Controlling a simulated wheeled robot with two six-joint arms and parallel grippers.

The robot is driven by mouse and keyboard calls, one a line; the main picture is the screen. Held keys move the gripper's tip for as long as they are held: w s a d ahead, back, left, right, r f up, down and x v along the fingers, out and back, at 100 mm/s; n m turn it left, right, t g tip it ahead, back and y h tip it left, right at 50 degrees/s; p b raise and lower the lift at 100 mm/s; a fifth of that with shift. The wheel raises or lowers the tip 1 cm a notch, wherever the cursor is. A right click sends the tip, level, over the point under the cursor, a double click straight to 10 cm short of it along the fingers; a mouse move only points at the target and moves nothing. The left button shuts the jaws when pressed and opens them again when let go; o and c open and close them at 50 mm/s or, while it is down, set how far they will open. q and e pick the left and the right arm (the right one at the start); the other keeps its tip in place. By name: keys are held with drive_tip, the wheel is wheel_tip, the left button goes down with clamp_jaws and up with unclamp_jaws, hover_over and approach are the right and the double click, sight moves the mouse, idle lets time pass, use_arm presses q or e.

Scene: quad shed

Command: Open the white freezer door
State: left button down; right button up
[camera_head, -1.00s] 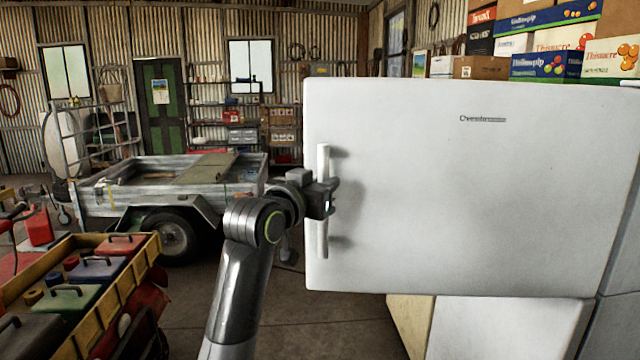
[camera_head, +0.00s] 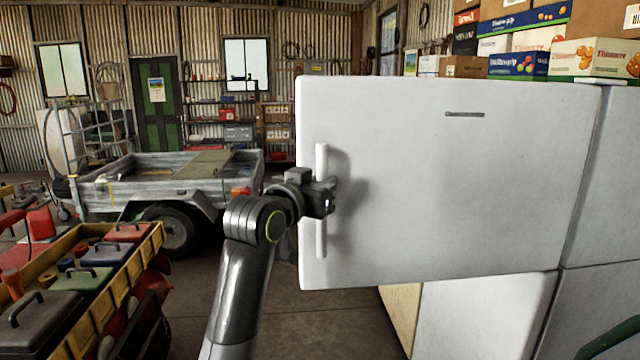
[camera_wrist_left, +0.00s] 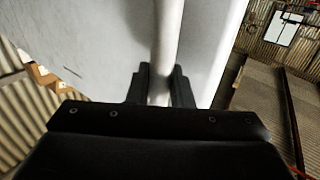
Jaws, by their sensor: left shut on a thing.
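The white freezer door (camera_head: 450,190) fills the right half of the head view, with a small dark label near its top. Its vertical white bar handle (camera_head: 321,240) is at the door's left edge. My left gripper (camera_head: 328,195) is shut on the handle at about its middle. In the left wrist view the handle (camera_wrist_left: 166,50) runs down between the two dark fingers of my left gripper (camera_wrist_left: 160,85), with the door face (camera_wrist_left: 90,45) behind it. A lower white panel (camera_head: 480,310) shows under the door. My right gripper is not in view.
Boxes (camera_head: 520,65) are stacked on top at the upper right. A metal trailer (camera_head: 190,180) stands behind on the left. A yellow-edged cart (camera_head: 130,265) with coloured toolboxes is at the lower left. Concrete floor (camera_head: 310,320) shows between the cart and the freezer.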

use_arm(q)
drive_tip(key=shift+r, duration=0.15)
drive_tip(key=c, duration=1.6)
unclamp_jaws()
drive_tip(key=shift+d, duration=0.1)
drive_tip(key=shift+o, duration=1.3)
drive_tip(key=shift+d, duration=0.15)
drive_tip(key=shift+s, duration=0.1)
drive_tip(key=b+v, duration=0.5)
drive_tip(key=v, duration=1.2)
drive_tip(key=shift+s, duration=0.15)
